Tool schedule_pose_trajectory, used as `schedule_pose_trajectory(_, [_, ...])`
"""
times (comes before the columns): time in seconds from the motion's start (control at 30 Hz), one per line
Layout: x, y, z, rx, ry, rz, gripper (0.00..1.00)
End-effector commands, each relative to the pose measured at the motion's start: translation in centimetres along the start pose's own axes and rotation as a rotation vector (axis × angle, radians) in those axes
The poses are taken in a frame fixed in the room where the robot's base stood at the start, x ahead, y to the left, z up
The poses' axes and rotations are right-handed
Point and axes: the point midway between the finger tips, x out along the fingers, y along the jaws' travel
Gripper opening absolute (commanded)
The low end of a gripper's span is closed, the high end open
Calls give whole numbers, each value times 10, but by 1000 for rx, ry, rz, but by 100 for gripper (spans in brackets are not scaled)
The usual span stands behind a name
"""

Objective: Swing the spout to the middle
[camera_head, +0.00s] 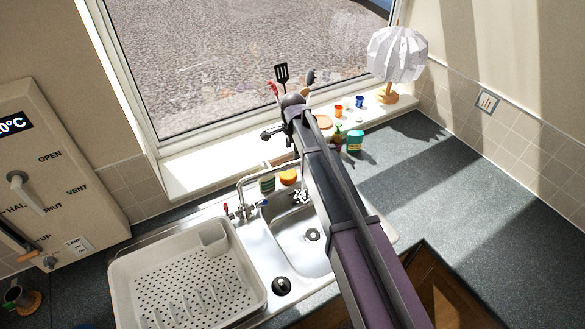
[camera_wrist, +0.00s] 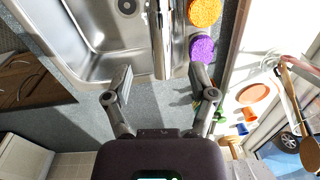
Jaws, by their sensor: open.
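The chrome tap stands at the back of the sink (camera_head: 287,222). Its spout (camera_head: 262,175) rises from the base and reaches right along the sink's back edge in the head view. In the wrist view the spout (camera_wrist: 160,38) runs down from the top edge, with its near end between my fingertips. My gripper (camera_wrist: 161,78) is open, with one finger on each side of the spout and visible gaps to both. In the head view my gripper (camera_head: 272,134) is seen small and partly hidden by my arm, which also covers the spout's far end.
A white draining rack (camera_head: 190,275) stands left of the sink. An orange sponge (camera_wrist: 204,11) and a purple one (camera_wrist: 202,49) sit close beside the spout. The windowsill holds small cups and a white lamp (camera_head: 397,55). The right counter (camera_head: 440,190) is mostly clear.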

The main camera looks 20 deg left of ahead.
Motion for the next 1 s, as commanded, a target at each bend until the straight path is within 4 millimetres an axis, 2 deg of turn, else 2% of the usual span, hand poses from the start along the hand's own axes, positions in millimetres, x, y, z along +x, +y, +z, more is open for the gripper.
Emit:
schedule_pose_trajectory(0.03, [8, 0, 0, 0, 0, 0, 73])
schedule_pose_trajectory(0.6, [52, 0, 0, -1, 0, 0, 73])
schedule_pose_trajectory(1.0, [67, 0, 1, -1, 0, 0, 73])
